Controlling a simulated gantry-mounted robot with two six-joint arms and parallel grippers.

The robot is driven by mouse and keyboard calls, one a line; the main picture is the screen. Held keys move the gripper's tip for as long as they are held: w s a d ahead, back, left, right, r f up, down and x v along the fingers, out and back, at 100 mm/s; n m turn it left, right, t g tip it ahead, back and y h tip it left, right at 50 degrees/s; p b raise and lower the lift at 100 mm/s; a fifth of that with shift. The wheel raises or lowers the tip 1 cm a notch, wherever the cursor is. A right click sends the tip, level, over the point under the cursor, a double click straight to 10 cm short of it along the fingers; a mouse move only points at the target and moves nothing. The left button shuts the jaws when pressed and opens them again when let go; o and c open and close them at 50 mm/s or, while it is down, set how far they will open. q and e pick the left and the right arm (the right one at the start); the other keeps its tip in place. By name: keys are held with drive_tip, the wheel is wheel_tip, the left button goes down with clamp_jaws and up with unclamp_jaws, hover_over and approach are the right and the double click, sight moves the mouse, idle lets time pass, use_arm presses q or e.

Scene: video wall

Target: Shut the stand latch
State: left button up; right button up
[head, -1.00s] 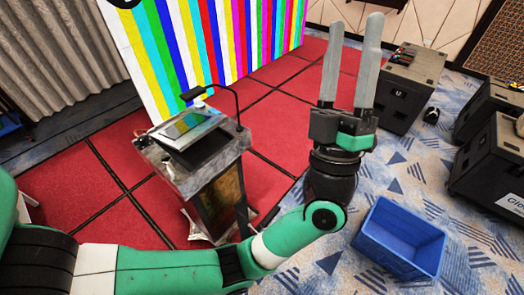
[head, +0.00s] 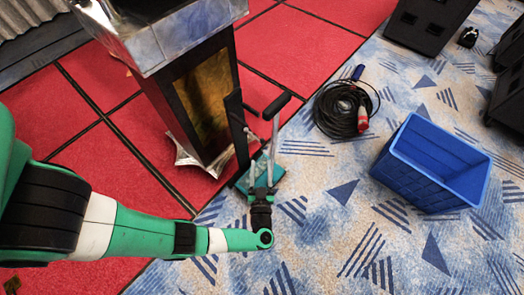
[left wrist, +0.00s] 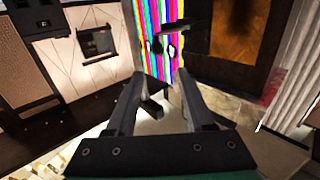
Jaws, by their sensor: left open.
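A small stand with an upright black post (head: 237,130) and a teal base (head: 281,177) is beside the lectern in the head view. A black bar-shaped piece (head: 277,105) shows just right of the post; I cannot tell whether it is the latch. My left gripper (head: 262,132) is open, its fingers in front of the stand and just below the black piece. In the left wrist view the two fingers (left wrist: 160,77) are apart, with a dark bar (left wrist: 152,108) seen between them. Contact cannot be told. My right gripper is not in view.
The lectern (head: 160,38) stands on red carpet left of the stand. A coiled black cable (head: 340,112) lies behind right. An empty blue crate (head: 412,180) is to the right, with dark cases (head: 420,24) beyond. Patterned floor between is clear.

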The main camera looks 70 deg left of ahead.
sight(262, 142)
use_arm(q)
drive_tip(key=b+x, duration=0.1)
drive_tip(key=x, duration=0.2)
drive_tip(key=b+x, duration=0.1)
drive_tip(key=x, duration=0.3)
drive_tip(key=b+x, duration=0.1)
drive_tip(key=x, duration=0.2)
drive_tip(key=shift+w+a+f, duration=0.25)
drive_tip(key=shift+w+f, duration=0.1)
drive_tip(key=shift+w, duration=0.05)
drive_tip(key=shift+w+a+r, duration=0.1)
drive_tip(key=shift+w+a, duration=0.1)
drive_tip(key=shift+a, duration=0.2)
clamp_jaws()
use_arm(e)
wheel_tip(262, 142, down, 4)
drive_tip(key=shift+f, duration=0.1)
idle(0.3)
